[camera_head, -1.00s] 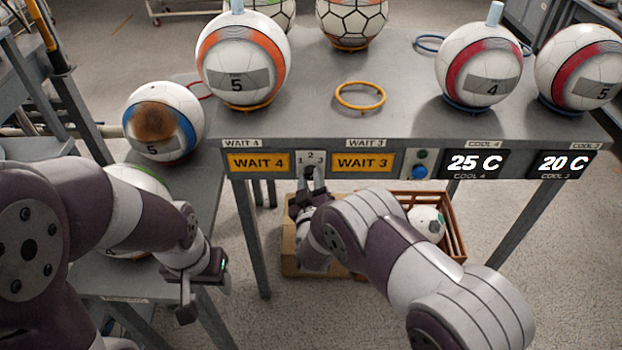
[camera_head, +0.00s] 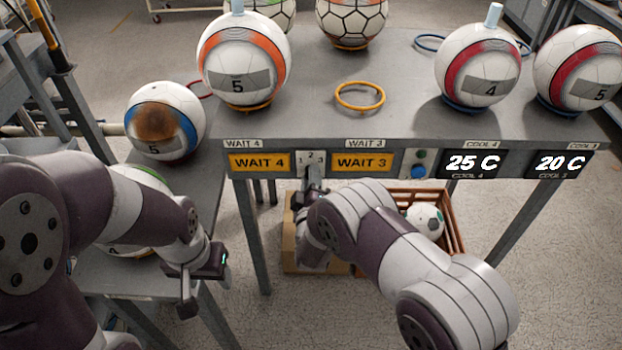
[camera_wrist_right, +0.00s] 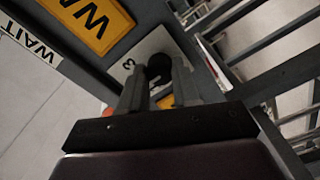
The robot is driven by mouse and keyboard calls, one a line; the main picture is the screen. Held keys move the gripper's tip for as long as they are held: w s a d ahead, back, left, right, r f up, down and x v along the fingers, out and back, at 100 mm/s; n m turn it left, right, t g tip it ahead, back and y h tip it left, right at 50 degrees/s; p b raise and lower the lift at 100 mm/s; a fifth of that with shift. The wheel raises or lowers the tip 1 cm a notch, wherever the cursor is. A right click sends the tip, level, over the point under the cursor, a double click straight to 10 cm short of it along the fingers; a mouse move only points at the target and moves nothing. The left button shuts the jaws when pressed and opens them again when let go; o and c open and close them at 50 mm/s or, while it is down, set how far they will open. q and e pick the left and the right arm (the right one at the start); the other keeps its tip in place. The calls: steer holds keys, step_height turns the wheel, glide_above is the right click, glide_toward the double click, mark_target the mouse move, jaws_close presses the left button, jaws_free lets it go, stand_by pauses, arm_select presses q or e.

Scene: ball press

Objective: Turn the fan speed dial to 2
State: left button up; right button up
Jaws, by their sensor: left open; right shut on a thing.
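The fan speed dial sits on a small white plate (camera_head: 312,158) marked 1, 2 and 3, between the WAIT 4 and WAIT 3 signs on the table's front edge. My right gripper (camera_head: 314,178) is at this plate, its fingers pointing up at it. In the right wrist view the dark round dial (camera_wrist_right: 159,68) is between the fingers of the right gripper (camera_wrist_right: 157,82), which is shut on it. The dial's pointer is hidden, so its setting cannot be told. My left gripper (camera_head: 205,285) is open and empty at the lower left, away from the dial.
Displays read 25 C (camera_head: 474,163) and 20 C. Several balls stand on the table (camera_head: 330,60). A brown crate (camera_head: 455,235) with a ball is below.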

stand_by(0.4)
steer(key=o, duration=1.1)
steer(key=shift+c, duration=0.2)
steer(key=shift+s, duration=0.1)
steer(key=s, duration=1.2)
steer(key=shift+s+p, duration=0.25)
steer(key=shift+p, duration=0.05)
steer(key=shift+d, duration=0.1)
